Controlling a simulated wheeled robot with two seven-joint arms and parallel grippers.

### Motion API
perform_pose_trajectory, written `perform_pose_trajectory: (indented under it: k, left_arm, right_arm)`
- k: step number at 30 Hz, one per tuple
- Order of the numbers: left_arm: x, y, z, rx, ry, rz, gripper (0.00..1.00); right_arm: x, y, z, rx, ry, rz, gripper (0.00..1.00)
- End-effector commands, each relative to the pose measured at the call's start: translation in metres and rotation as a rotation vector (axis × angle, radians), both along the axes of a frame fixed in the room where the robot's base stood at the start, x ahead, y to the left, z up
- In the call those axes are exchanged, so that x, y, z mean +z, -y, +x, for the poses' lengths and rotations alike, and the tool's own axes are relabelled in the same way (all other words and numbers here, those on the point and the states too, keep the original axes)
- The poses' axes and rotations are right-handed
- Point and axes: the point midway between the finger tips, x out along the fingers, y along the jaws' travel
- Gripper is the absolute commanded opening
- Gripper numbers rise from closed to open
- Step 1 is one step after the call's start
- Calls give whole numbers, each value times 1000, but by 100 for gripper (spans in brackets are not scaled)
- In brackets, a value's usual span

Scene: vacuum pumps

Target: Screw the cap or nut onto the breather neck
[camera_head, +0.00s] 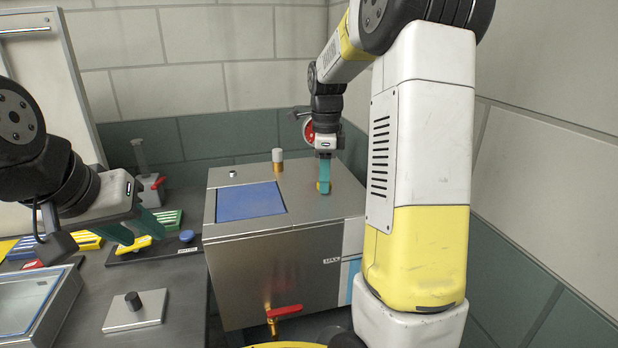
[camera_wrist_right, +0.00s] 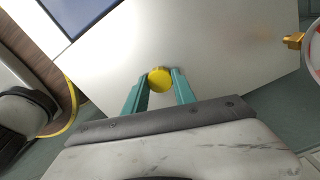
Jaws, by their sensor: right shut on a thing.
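A round yellow cap (camera_wrist_right: 160,79) sits between the teal fingertips of my right gripper (camera_wrist_right: 160,88) in the right wrist view. My left gripper (camera_head: 134,226) is open and empty above the bench at left.
A brass fitting with a pale top (camera_head: 278,160) and a blue panel (camera_head: 250,202) are on the housing's top. A red-handled valve (camera_head: 284,312) projects from its front. A plate with a black knob (camera_head: 135,311) and a glass-lidded box (camera_head: 28,298) lie at left.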

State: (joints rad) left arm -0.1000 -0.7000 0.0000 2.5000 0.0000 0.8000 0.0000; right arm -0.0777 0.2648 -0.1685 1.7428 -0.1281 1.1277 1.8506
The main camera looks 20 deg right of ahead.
Motion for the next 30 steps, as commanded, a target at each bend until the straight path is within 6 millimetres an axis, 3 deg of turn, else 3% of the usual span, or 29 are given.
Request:
perform_pose_trajectory:
  k: [18,30]
  left_arm:
    - [0,0,0,0,0,0,36]
    - [0,0,0,0,0,0,36]
  right_arm:
    - [56,0,0,0,2,0,0]
    - [59,0,0,0,1,0,0]
